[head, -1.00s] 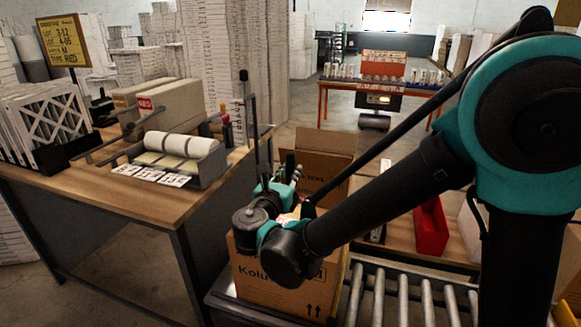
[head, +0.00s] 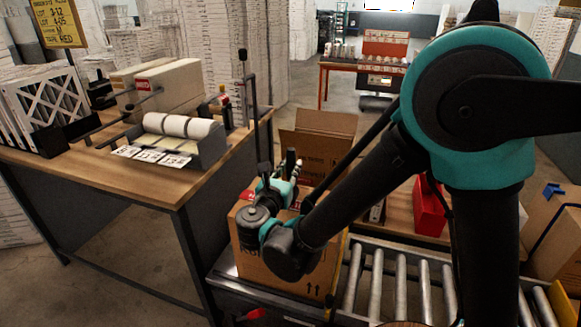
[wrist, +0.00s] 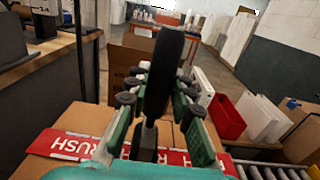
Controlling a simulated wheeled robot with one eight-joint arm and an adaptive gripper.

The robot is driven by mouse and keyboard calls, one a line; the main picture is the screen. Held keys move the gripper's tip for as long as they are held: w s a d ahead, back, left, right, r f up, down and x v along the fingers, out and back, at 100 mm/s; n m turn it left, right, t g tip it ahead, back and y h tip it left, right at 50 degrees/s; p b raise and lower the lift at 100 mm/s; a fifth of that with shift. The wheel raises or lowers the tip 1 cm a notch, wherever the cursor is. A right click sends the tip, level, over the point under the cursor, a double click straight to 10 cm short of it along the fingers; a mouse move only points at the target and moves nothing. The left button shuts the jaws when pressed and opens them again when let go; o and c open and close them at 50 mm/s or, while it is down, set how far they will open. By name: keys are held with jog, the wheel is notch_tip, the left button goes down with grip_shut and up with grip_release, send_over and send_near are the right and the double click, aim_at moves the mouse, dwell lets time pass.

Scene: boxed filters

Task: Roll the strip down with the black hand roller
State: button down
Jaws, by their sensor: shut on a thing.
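The cardboard box (head: 290,275) stands on the roller conveyor, its top closed under my gripper. A red strip with white RUSH lettering (wrist: 75,147) lies across the box top in the wrist view, passing behind my fingers. Its middle is hidden. I cannot tell whether the roller touches the strip.
An open carton (head: 318,137) stands behind the box. A red bin (head: 430,207) sits to the right. The workbench (head: 150,180) on the left carries a label dispenser (head: 180,140) and filters. The conveyor rollers (head: 400,285) right of the box are clear.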

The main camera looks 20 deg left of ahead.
jog(key=shift+f, duration=0.6)
dwell(0.4)
